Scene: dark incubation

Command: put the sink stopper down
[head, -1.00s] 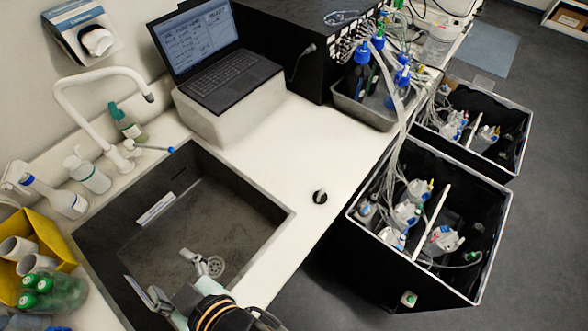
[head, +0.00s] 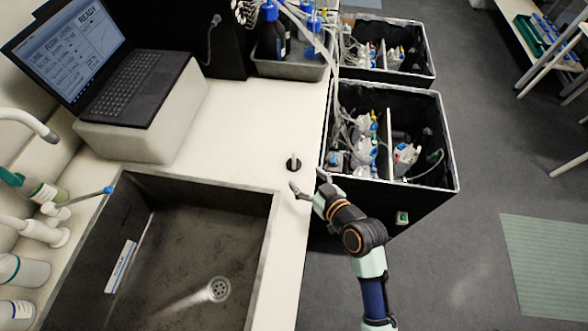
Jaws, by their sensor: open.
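The sink stopper (head: 293,164) is a small black disc with a pale upright grip. It stands on the white counter, between the sink and the black bins. My gripper (head: 307,183) is open and empty, just in front of the stopper, with its two fingers spread. A small gap seems to lie between the fingertips and the stopper; contact cannot be made out for certain. The dark sink (head: 180,235) lies to the left of my gripper, and its round drain (head: 219,289) is uncovered.
Black bins (head: 455,170) with tubing and bottles stand right of the counter edge, close to my arm. A laptop (head: 135,85) sits on a white block behind the sink. A metal tray (head: 290,69) of bottles is at the back. The counter around the stopper is clear.

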